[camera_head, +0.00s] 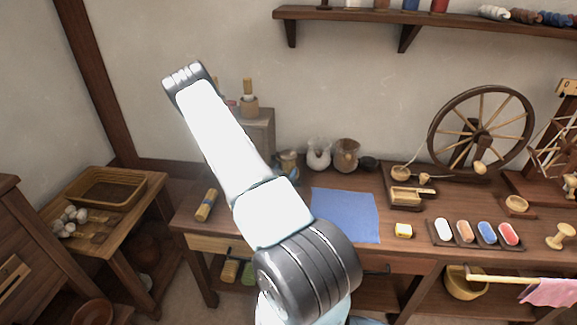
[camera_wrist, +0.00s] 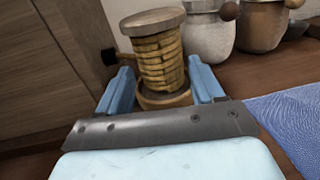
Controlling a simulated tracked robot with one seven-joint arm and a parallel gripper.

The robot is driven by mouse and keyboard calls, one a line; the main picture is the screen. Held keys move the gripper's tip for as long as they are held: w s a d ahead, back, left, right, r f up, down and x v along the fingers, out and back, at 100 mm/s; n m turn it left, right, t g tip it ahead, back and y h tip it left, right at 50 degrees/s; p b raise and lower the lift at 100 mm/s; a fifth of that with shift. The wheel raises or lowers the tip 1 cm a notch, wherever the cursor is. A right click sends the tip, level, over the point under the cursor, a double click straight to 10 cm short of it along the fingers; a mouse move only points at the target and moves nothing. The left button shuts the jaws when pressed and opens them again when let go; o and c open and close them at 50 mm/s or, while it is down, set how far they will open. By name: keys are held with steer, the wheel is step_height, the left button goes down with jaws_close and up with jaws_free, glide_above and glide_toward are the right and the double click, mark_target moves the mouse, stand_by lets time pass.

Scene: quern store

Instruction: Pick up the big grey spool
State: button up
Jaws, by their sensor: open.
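In the wrist view a big spool (camera_wrist: 157,58) stands upright, with a flat grey-brown top disc, tan cord wound round its middle and a round wooden base. The cord looks tan rather than grey. My gripper (camera_wrist: 162,82) is open, with one pale blue finger to the left of the spool and the other to its right. The spool stands between or just beyond the fingers; contact cannot be told. In the head view my arm covers most of this spot, and only a small part of the spool (camera_head: 287,156) shows beside it.
A pale jug (camera_wrist: 210,36) and a brown jar (camera_wrist: 262,26) stand close to the right of the spool. A wooden cabinet (camera_wrist: 50,60) is to its left. A blue cloth (camera_head: 345,213) lies on the bench in front. A spinning wheel (camera_head: 482,132) stands further right.

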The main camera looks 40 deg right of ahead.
mark_target(286, 168)
steer(key=x, duration=0.5)
steer(key=shift+s, duration=0.1)
steer(key=shift+a, duration=0.1)
steer(key=c, duration=0.8)
